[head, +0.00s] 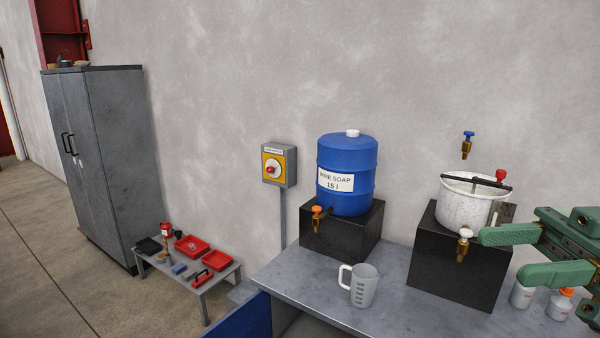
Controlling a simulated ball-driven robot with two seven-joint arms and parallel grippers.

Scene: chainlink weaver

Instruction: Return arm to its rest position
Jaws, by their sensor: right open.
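My right gripper (516,256) comes in from the right edge with two green fingers. The fingers are apart, with nothing visible between them. It shows in front of the right black block (450,262) and just right of the white tap (464,241); I cannot tell the exact gap. Part of the right arm is cut off by the picture's edge. My left gripper is not in the view.
A grey bench (315,298) holds a measuring jug (364,286), a blue soap drum (347,172) on a black block (340,238), and a white pot (466,200). Bottles (521,295) stand below the gripper. A switch box (279,165), low table (203,284) and cabinet (112,150) are left.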

